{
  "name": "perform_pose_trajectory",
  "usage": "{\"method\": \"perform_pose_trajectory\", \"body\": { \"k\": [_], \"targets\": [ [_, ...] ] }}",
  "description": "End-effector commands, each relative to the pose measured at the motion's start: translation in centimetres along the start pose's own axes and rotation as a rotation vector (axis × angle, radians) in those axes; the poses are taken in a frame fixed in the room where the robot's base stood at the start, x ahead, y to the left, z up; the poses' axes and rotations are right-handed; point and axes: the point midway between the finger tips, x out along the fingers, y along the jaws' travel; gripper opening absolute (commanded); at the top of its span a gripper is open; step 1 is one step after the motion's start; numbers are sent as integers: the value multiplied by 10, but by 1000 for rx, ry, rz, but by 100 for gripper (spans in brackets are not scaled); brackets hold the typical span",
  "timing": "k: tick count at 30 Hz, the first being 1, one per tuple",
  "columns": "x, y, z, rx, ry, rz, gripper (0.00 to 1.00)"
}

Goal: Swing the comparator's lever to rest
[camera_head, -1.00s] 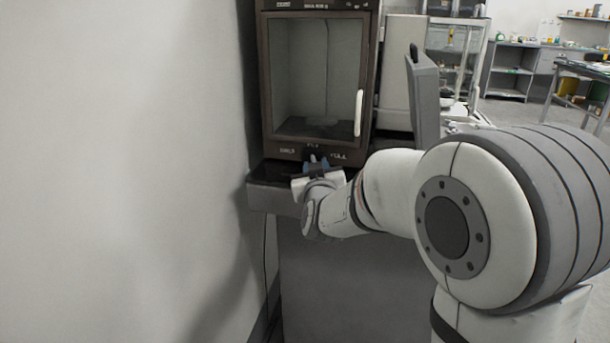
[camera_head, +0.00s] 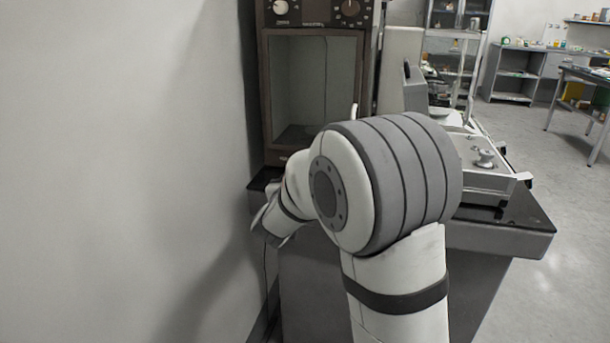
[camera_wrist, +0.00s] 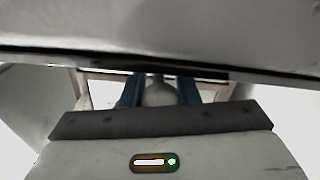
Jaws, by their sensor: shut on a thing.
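The comparator (camera_head: 314,92) is a tall dark brown cabinet with a window and knobs on top, standing against the wall at the left of the bench. In the wrist view my gripper (camera_wrist: 160,88) has its blue fingers on both sides of a pale grey rounded knob (camera_wrist: 159,97). It is shut on this knob, which looks like the end of the lever. The rest of the lever is hidden. In the head view my wrist is low at the cabinet's front left, and the fingertips and lever cannot be made out there.
The wall (camera_head: 120,150) is close on the left of my wrist. The dark bench top (camera_head: 520,215) carries a low metal instrument (camera_head: 485,165) at the right. A grey upright panel (camera_head: 414,88) stands behind my arm. Open floor lies at the far right.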

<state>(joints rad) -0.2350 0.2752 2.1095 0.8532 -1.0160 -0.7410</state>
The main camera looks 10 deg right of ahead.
Motion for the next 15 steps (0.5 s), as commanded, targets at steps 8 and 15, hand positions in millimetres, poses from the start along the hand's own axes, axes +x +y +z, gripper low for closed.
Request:
{"method": "perform_pose_trajectory", "body": {
  "k": [8, 15],
  "targets": [
    [2, 5, 2, 1, -3, 11, 36],
    [2, 6, 2, 1, -3, 12, 49]
  ]
}}
